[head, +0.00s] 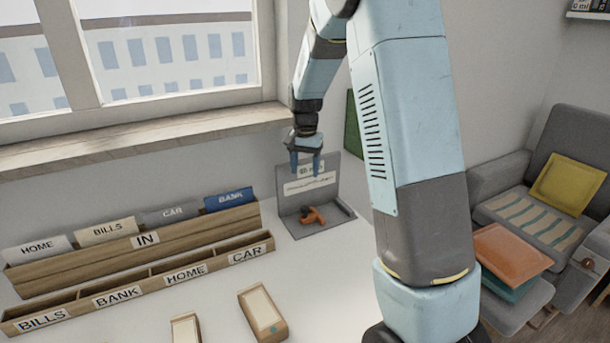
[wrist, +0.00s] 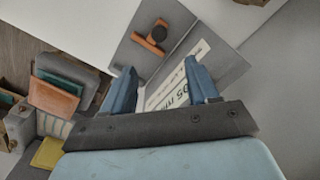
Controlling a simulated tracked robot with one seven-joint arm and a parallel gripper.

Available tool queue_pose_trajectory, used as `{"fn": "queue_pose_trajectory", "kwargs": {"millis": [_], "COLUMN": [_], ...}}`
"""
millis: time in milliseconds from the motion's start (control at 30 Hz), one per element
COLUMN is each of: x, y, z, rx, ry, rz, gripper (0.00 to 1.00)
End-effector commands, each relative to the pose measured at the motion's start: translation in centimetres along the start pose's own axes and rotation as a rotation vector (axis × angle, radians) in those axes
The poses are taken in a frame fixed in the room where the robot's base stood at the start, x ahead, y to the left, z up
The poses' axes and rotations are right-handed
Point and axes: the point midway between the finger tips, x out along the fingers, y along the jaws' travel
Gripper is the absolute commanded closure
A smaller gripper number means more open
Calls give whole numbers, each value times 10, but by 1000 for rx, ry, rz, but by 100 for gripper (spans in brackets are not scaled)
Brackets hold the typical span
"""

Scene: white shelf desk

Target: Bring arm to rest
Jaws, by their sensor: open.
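My gripper (head: 307,165) hangs fingers down at the back of the white desk, in front of and above a grey angled stand (head: 322,208). The fingers are apart and nothing is between them. The wrist view also shows my gripper (wrist: 162,88) open, with the stand (wrist: 218,62) beyond its fingertips. An orange-brown stamp-like object (head: 312,216) lies on the stand's base. It also shows in the wrist view (wrist: 152,38), apart from the fingers. My arm rises from the lower right and bends over towards the window.
A wooden IN rack (head: 145,251) holds HOME, BILLS, CAR and BANK folders. A labelled sorter (head: 140,284) stands before it. Two small wooden boxes (head: 262,312) (head: 185,329) lie at the front. The window sill (head: 150,137) runs behind. A grey armchair (head: 575,140) is right.

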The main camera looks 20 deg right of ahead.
Motion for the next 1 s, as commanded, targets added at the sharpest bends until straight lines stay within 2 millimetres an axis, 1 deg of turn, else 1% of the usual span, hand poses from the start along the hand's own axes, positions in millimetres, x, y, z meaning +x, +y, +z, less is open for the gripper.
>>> {"fn": "queue_pose_trajectory", "kwargs": {"millis": [300,367,433,567,667,800,1000], "x": [-1,-4,-11,-35,-58,-86,-121], "y": [0,1,4,15,26,44,69], "z": [0,1,5,18,34,57,93], "rx": [0,-3,-11,-43,-80,-133,-210], "ry": [0,2,8,28,50,84,139], "rz": [0,-3,-11,-36,-60,-89,-125], "gripper": [41,41,41,41,41,41,41]}}
